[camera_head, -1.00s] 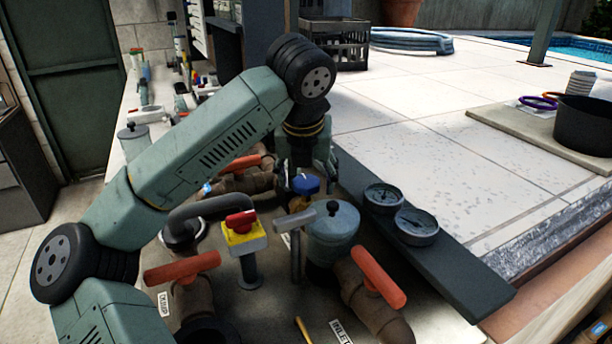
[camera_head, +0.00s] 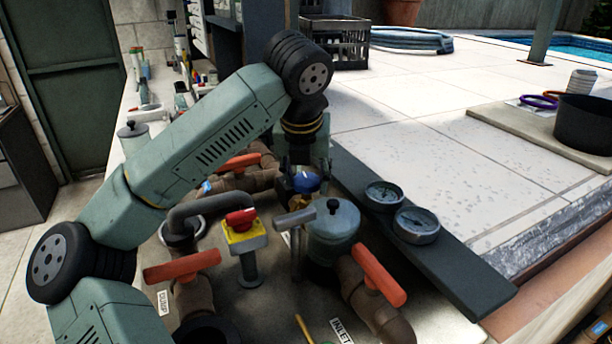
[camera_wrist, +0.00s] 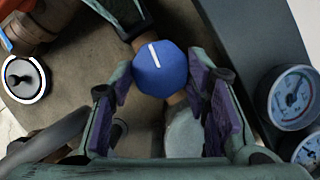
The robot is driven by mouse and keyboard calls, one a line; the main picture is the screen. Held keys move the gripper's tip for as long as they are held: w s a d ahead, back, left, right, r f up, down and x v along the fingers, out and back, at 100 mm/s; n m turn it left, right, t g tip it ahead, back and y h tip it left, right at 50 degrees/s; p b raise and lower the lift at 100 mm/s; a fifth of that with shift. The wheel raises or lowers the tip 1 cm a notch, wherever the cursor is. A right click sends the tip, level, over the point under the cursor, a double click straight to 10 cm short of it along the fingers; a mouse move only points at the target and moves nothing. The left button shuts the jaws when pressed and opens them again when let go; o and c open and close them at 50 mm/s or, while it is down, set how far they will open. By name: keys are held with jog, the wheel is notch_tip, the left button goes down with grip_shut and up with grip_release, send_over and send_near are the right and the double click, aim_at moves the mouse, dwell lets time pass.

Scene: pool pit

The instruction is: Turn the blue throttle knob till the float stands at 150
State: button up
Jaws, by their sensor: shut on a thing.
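The blue throttle knob (camera_wrist: 160,68) has a white line on its top, slanting up to the left in the wrist view. It also shows in the head view (camera_head: 305,183), just under my gripper (camera_head: 307,168). In the wrist view my gripper (camera_wrist: 161,84) has a purple-padded finger on each side of the knob and is shut on it. The knob sits on a brownish pipe fitting, mostly hidden. I cannot make out a float or its scale in either view.
Two round gauges (camera_head: 415,226) sit on a dark rail right of the knob. A lidded grey pot (camera_head: 333,232), a red-and-yellow stop button (camera_head: 243,232) and red-orange valve handles (camera_head: 378,275) stand close by. Open paving (camera_head: 430,110) lies beyond.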

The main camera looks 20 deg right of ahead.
jog(key=m+h+b, duration=0.1)
jog(key=m, duration=0.2)
jog(key=shift+w+a+f+g+b, duration=0.1)
jog(key=shift+a+g+b, duration=0.05)
jog(key=shift+g+b, duration=0.2)
jog(key=shift+w+m+g+h, duration=0.1)
jog(key=shift+m+g+h, duration=0.3)
jog(key=shift+m, duration=0.95)
jog(key=shift+w+m+g+h, duration=0.1)
jog(key=shift+m+g+h, duration=0.3)
jog(key=shift+m, duration=0.95)
jog(key=o, duration=1.2)
jog(key=shift+c, duration=0.2)
jog(key=shift+a, duration=0.1)
jog(key=shift+r, duration=0.2)
jog(key=v, duration=1.1)
jog(key=shift+s+r, duration=0.15)
jog(key=shift+r, duration=0.25)
jog(key=shift+a, duration=0.1)
